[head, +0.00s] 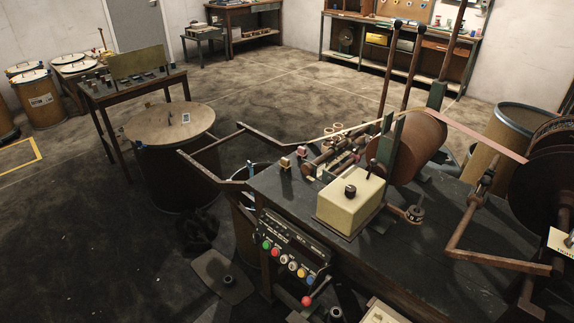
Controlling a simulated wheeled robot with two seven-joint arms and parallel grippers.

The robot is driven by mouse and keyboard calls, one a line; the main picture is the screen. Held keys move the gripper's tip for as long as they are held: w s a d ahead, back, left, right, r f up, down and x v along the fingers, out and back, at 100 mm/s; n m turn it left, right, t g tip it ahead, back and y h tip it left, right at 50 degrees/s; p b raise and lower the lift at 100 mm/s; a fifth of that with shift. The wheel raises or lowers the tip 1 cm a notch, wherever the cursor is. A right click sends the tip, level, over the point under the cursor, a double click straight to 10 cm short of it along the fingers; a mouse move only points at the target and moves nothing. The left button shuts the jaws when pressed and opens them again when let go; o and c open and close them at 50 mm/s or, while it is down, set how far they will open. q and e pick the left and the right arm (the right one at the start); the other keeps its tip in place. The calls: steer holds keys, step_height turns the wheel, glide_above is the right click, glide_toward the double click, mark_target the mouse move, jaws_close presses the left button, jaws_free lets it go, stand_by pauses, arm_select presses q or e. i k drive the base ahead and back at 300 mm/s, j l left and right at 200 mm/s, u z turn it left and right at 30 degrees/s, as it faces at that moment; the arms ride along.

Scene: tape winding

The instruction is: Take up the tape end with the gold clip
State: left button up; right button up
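A pinkish tape (478,136) runs from the dark reel at the right edge up to the brown round drum (421,138) on the winding machine. A thin tan strip (345,132) continues from the drum's left side toward the rollers; I cannot tell whether it is the same tape. I cannot make out a gold clip or a free tape end. Neither of my grippers is in view.
A cream box (350,205) with a black knob stands on the dark bench (420,262). A button panel (291,252) is on its front. Metal frame arms jut left toward a lidded barrel (168,122). Upright levers rise behind the box. Open floor lies at the back.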

mark_target(285, 163)
steer(key=i+j+z, duration=0.15)
steer(key=z, duration=0.7)
steer(key=i+j+z, duration=0.1)
steer(key=j+z, duration=0.25)
steer(key=j, duration=0.3)
steer(key=j+z, duration=0.3)
steer(key=j, duration=0.85)
steer(key=i+j, duration=0.1)
steer(key=j, duration=0.3)
